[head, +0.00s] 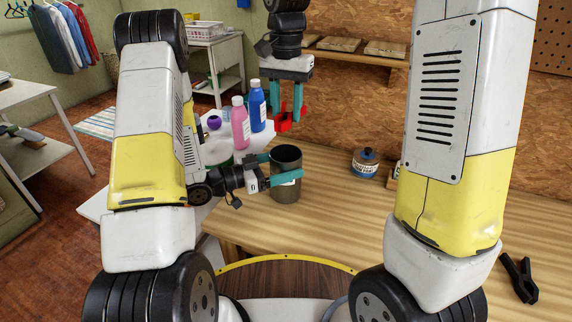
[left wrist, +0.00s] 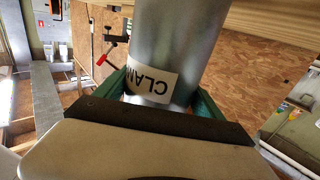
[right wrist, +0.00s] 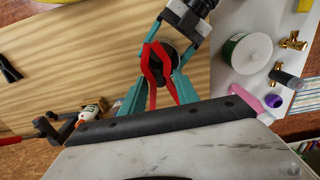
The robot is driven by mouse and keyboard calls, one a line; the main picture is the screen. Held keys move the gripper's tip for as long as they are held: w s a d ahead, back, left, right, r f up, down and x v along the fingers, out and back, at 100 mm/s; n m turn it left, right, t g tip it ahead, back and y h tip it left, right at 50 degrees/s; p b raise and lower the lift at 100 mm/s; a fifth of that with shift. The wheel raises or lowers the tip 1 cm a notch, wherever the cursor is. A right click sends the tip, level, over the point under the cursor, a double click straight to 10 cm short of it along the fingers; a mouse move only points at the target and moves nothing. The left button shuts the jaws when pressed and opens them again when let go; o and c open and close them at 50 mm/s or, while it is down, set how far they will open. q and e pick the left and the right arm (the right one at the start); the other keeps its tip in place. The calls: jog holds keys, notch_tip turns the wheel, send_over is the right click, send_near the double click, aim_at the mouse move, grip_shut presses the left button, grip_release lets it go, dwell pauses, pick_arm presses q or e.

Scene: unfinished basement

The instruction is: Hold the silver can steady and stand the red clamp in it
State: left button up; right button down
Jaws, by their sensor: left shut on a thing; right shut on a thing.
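The silver can (head: 287,192) stands upright on the wooden bench, near its left end. My left gripper (head: 281,168) is shut around its side. In the left wrist view the can (left wrist: 175,40) fills the jaws, and a white label with partly hidden lettering faces the camera. My right gripper (head: 286,112) is shut on the red clamp (head: 284,124) and holds it in the air, above the can in the picture. In the right wrist view the red clamp (right wrist: 149,66) overlaps the can's dark mouth; I cannot tell whether its tips are inside.
A blue tin (head: 365,163) stands on the bench right of the can. A black clamp (head: 520,278) lies at the right. Pink (head: 240,124) and blue (head: 257,106) bottles and a white tub (right wrist: 247,54) stand on a white surface to the left. The bench front is clear.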

aim_at(286, 113)
notch_tip(286, 113, down, 7)
dwell(0.8)
jog(key=c, duration=0.8)
grip_release()
jog(key=shift+r, duration=0.1)
jog(key=shift+c, duration=0.2)
notch_tip(286, 113, up, 12)
